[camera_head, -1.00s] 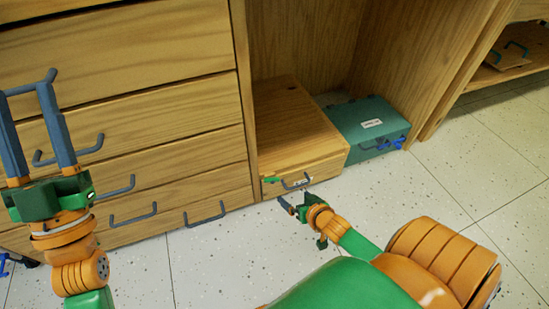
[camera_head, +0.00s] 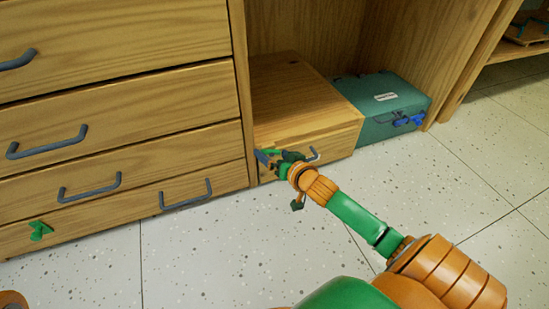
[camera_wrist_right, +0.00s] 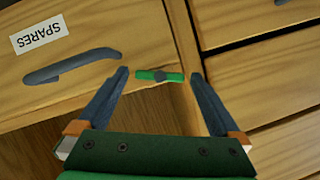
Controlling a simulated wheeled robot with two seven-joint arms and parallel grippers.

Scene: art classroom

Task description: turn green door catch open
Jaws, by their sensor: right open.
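The green door catch (camera_wrist_right: 160,76) is a small bar on a dark round pivot, on the wooden front beside the upright post. It lies level in the right wrist view. In the head view a bit of green at the box's left front edge seems to be the catch (camera_head: 271,152). My right gripper (camera_head: 263,157) is at that front corner. In the wrist view its open fingers (camera_wrist_right: 159,75) stand one on each side of the catch, with gaps at both ends; contact cannot be told. My left gripper is out of view.
The wooden box (camera_head: 298,95) has a grey handle (camera_wrist_right: 72,66) and a "SPARES" label (camera_wrist_right: 39,34). A teal case (camera_head: 385,105) with blue latches stands to its right. A drawer cabinet (camera_head: 100,105) is at left, with another green piece (camera_head: 40,230) low on it. The floor (camera_head: 230,245) in front is clear.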

